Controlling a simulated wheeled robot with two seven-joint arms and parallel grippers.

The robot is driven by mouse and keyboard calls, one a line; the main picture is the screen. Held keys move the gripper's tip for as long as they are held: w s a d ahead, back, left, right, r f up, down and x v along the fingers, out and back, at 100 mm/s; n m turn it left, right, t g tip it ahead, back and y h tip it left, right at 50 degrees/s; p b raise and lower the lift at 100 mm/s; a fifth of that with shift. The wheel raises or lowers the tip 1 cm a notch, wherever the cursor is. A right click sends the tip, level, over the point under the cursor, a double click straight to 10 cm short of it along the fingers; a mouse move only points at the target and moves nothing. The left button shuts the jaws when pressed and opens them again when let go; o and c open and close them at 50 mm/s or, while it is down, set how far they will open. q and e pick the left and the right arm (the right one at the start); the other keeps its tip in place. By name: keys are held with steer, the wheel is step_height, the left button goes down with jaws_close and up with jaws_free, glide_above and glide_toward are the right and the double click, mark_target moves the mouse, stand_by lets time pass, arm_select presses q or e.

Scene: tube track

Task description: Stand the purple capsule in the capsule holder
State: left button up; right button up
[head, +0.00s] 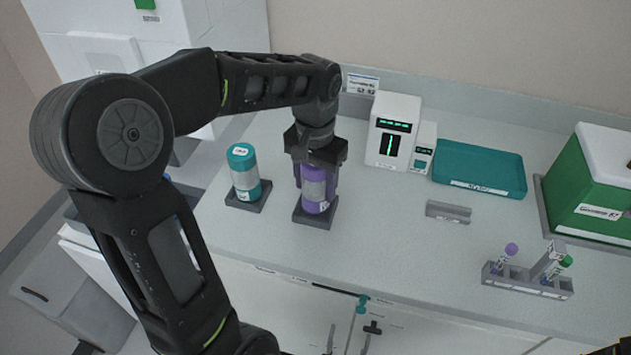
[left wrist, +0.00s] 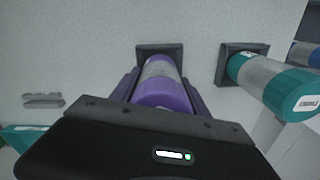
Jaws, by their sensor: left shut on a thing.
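The purple capsule (head: 315,190), with a grey band around its middle, stands upright at the dark square capsule holder (head: 314,220). My left gripper (head: 316,172) is above the holder and shut on the capsule, one finger on each side. The left wrist view shows the capsule (left wrist: 165,84) between the fingers, with its far end at the holder (left wrist: 145,50). Its lower end looks in or just over the holder; I cannot tell whether it touches the bottom.
A teal capsule (head: 243,170) stands in a second dark holder (head: 261,194) close on the left. Right of the gripper are a white device (head: 393,132), a teal tray (head: 480,165), a grey block (head: 448,212), a tube rack (head: 527,280) and a green box (head: 590,180). The counter's middle front is clear.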

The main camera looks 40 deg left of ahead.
arm_select(q)
steer(key=shift+f+b, duration=0.45)
steer(key=shift+f, duration=0.25)
steer(key=o, duration=1.6)
steer(key=shift+r, duration=3.9)
